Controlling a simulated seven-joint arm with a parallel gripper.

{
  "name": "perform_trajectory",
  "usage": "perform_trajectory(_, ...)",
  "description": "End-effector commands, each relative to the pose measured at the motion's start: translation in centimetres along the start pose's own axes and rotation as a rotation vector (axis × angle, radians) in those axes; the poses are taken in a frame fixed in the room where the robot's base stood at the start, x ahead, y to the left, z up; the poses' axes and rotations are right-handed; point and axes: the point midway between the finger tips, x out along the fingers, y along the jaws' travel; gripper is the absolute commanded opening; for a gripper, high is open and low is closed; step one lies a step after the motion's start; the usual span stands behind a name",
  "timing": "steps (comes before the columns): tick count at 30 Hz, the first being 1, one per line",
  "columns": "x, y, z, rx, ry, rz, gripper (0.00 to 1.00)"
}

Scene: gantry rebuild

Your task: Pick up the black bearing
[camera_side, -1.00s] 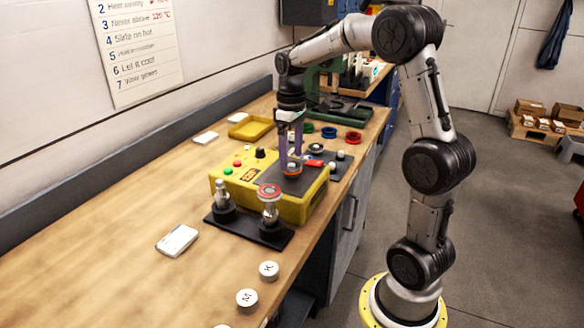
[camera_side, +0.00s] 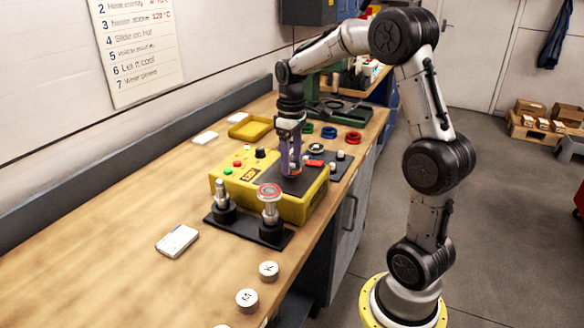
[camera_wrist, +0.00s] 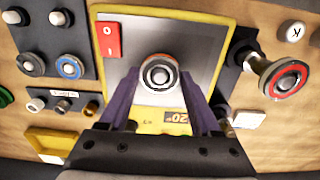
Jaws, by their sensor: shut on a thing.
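A round bearing (camera_wrist: 158,76) with a pale metal centre, a dark ring and a brownish outer rim sits between my fingertips in the wrist view. My gripper (camera_side: 291,172) has its purple fingers pointing down over the dark top plate of the yellow heater box (camera_side: 305,207). My gripper (camera_wrist: 158,88) is shut on the bearing, with one finger on each side of it. The bearing appears low at the plate; I cannot tell whether it touches. In the side view the fingers mostly hide it.
Two upright posts stand on a black base (camera_side: 277,240) in front of the box, one topped by a red-rimmed ring (camera_side: 269,190). Behind are red (camera_side: 353,137), blue and green rings and a yellow tray (camera_side: 252,130). White round caps (camera_side: 268,270) lie in front. The bench's left is mostly clear.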

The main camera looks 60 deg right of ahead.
Motion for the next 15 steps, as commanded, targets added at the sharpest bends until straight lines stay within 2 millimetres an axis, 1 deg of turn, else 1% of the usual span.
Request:
perform_trajectory(1,0.0,0.0,0.0,0.0,0.0,0.0,0.18)
perform_trajectory(4,0.0,0.0,0.0,0.0,0.001,0.0,0.0)
perform_trajectory(8,-0.3,0.0,-0.1,0.0,0.003,0.001,0.0)
perform_trajectory(15,-2.3,0.0,-0.1,0.0,0.004,0.002,0.0)
